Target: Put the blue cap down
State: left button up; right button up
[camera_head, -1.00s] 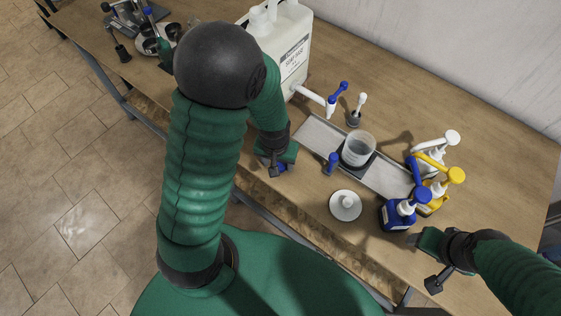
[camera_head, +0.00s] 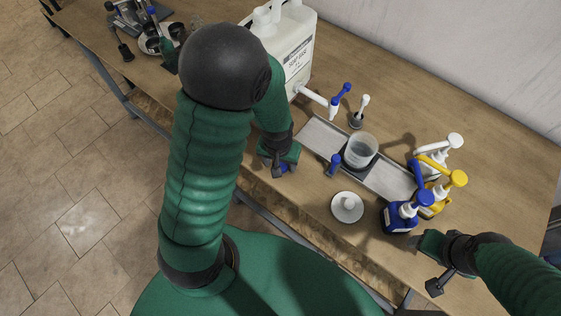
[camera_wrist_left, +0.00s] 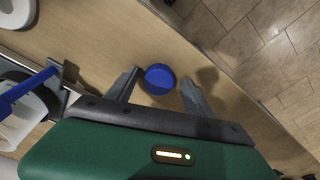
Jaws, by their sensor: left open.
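The blue cap (camera_wrist_left: 158,79) is round and lies on the wooden table near its front edge. In the left wrist view it sits between the spread fingers of my left gripper (camera_wrist_left: 159,76), with a gap on both sides. In the head view the cap (camera_head: 285,168) is mostly hidden under my left gripper (camera_head: 281,169). My left gripper is open. My right gripper (camera_head: 416,241) is low over the table beside a blue bottle (camera_head: 398,217); its finger gap is too small to judge.
A grey tray (camera_head: 318,135) holds a clear beaker (camera_head: 360,151). A blue-handled piece (camera_head: 333,163) and a white lid (camera_head: 347,206) are near it. A large white drum (camera_head: 290,50) with a spout stands behind. White and yellow pump bottles (camera_head: 433,202) stand right.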

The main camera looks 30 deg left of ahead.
pick_arm(q)
jog(key=shift+r, duration=0.4)
notch_tip(320, 180, up, 11)
jog(key=s+p, duration=0.1)
jog(key=p, duration=0.2)
jog(key=shift+s+d+m+t, duration=0.3)
jog(key=shift+s+d+m, duration=0.55)
jog(key=shift+d, duration=0.25)
jog(key=shift+s+d+m+t, duration=0.3)
jog(key=shift+s+d+m, duration=0.45)
jog(key=shift+d+m, duration=0.3)
